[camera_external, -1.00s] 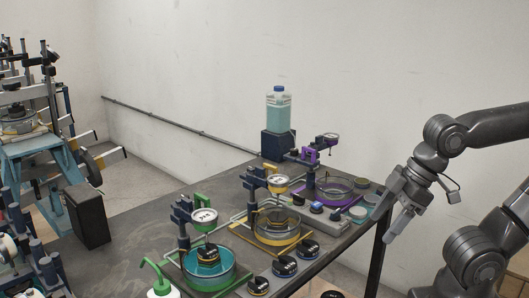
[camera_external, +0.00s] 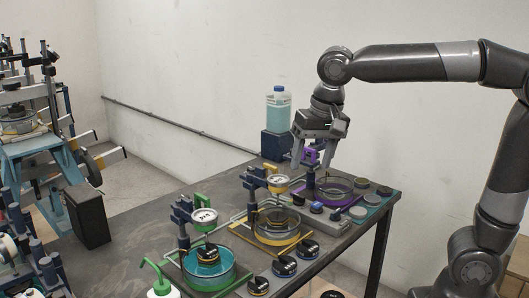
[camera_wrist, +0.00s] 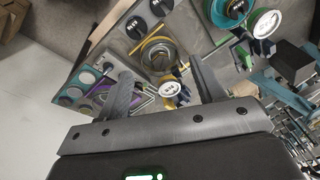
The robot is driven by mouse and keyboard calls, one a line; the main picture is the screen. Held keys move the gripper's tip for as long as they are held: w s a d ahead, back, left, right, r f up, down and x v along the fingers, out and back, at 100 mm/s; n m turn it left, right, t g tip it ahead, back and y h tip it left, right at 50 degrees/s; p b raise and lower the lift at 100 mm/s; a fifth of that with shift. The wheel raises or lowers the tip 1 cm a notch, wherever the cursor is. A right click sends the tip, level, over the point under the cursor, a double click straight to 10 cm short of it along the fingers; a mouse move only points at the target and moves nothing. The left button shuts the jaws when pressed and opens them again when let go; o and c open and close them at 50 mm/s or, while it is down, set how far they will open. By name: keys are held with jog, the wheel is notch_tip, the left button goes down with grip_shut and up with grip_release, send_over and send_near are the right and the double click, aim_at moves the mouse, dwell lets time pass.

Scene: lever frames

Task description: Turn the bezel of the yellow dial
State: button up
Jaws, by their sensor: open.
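The yellow dial (camera_external: 278,183) is a white-faced gauge with a yellow rim, held on a yellow and dark blue stand over a round glass dish (camera_external: 277,226) on a yellow base. In the wrist view the yellow dial (camera_wrist: 169,89) lies between my fingers, farther off. My gripper (camera_external: 312,167) is open and empty, pointing down above the table's back part, near the purple stand and up and right of the yellow dial. In the wrist view my gripper (camera_wrist: 163,92) shows both fingers spread apart. My gripper hides part of the purple stand in the external view.
A green dial (camera_external: 204,217) stands over a teal dish in front. The purple-framed dish (camera_external: 332,189) is behind. A blue-capped bottle (camera_external: 279,110) stands on a dark block at the back. Several dark round knobs line the table's right edge. The table's left part (camera_external: 140,219) is bare.

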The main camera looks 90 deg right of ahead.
jog(key=w+d+m+g, duration=0.1)
jog(key=w+d+m, duration=0.45)
jog(key=d, duration=0.35)
jog(key=m+g+y, duration=0.1)
jog(key=m, duration=0.4)
send_over(278, 178)
jog(key=shift+n, duration=0.25)
notch_tip(278, 178, down, 11)
jog(key=shift+a+r, duration=0.1)
jog(key=shift+r, duration=0.1)
jog(key=shift+c, duration=0.5)
jog(key=c, duration=0.6)
